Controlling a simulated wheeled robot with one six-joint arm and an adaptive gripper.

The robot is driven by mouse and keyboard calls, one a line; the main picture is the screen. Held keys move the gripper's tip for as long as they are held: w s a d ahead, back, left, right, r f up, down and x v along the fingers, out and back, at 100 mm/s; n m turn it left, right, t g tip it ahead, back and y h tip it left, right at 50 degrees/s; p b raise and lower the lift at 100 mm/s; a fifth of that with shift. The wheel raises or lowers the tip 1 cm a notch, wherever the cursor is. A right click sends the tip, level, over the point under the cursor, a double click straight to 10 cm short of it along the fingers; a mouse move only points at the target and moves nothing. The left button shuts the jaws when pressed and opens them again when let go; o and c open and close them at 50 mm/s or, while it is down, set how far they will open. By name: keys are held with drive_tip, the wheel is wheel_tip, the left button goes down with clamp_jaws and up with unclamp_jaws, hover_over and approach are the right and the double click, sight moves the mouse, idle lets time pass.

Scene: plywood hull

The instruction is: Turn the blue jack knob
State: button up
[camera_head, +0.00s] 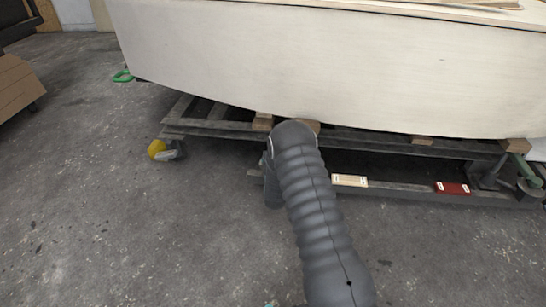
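I cannot make out a blue jack knob in the head view. My dark grey ribbed arm reaches up the middle of the picture and covers part of the trailer frame. My gripper does not show; the far end of my arm hides it. A green jack-like part (523,168) stands at the right end of the frame. A yellow round part (157,149) sits on a grey fitting at the frame's left end.
A large pale plywood hull (320,62) rests on wooden blocks over a low metal frame (215,128). A cream block (350,181) and a red block (452,188) sit on the front rail. The concrete floor (110,215) in front is clear.

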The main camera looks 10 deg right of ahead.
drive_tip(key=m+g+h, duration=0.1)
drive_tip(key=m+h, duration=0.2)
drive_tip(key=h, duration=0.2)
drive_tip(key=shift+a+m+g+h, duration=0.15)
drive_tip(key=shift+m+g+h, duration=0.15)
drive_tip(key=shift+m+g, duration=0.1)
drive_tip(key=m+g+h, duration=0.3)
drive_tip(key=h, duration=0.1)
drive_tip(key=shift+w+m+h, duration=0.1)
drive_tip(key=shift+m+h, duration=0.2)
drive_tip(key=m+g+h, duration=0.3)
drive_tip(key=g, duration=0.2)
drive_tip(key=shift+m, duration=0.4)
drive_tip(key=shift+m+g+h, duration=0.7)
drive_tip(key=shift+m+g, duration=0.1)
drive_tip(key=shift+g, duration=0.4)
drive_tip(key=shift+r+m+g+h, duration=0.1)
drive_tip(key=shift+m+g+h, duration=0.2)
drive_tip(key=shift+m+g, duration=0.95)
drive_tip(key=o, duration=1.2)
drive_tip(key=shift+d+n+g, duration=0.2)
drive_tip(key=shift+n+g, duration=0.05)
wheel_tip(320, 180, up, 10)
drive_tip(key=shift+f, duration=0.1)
